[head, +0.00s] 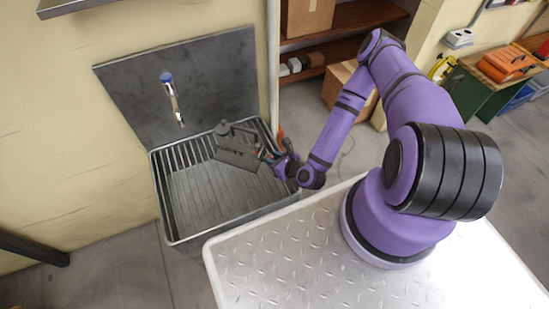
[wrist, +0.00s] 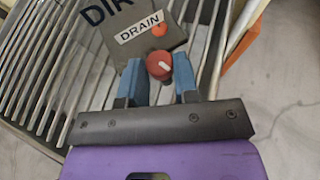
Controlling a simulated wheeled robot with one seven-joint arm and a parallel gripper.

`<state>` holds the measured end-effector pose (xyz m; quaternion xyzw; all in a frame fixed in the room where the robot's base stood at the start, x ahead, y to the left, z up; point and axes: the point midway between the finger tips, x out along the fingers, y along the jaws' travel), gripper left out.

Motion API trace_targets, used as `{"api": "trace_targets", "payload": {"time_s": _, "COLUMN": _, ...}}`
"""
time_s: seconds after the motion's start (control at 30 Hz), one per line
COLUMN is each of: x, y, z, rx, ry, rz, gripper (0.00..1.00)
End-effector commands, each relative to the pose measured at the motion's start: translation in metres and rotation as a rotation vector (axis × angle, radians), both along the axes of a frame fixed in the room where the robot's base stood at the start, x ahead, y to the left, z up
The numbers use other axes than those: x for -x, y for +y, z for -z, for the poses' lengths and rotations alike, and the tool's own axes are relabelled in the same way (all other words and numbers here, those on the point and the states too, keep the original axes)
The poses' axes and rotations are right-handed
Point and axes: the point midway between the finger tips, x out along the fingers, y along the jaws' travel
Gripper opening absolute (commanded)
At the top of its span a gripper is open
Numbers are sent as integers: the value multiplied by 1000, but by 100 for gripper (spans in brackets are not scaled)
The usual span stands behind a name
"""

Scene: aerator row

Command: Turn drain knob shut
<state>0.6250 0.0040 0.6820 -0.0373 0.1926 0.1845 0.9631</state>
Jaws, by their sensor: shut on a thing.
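The drain knob (wrist: 159,66) is red with a white pointer line on its face, in the middle of the wrist view. My gripper (wrist: 160,72) has its blue fingers on either side of the knob and is shut on it. The white pointer line is slanted. A grey plate (wrist: 117,18) with a white DRAIN label (wrist: 139,27) and an orange dot sits just beyond the knob. In the head view my gripper (head: 268,157) is at the right side of the sink, beside the grey plate (head: 237,155); the knob is too small to make out there.
The metal sink (head: 180,222) has a slatted bottom and a tall back panel (head: 212,75). A tap with a blue top (head: 173,97) is on the panel. A vertical pipe (head: 273,60) runs beside the sink. Shelves with boxes (head: 307,18) stand behind my arm.

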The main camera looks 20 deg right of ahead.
Motion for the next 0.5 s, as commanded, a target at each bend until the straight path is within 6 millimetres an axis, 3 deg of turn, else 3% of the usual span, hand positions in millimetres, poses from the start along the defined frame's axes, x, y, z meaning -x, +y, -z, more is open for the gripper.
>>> {"api": "trace_targets", "payload": {"time_s": 0.5, "x": 1, "y": 7, "z": -1, "rx": -3, "ry": -2, "rz": 324, "gripper": 5}}
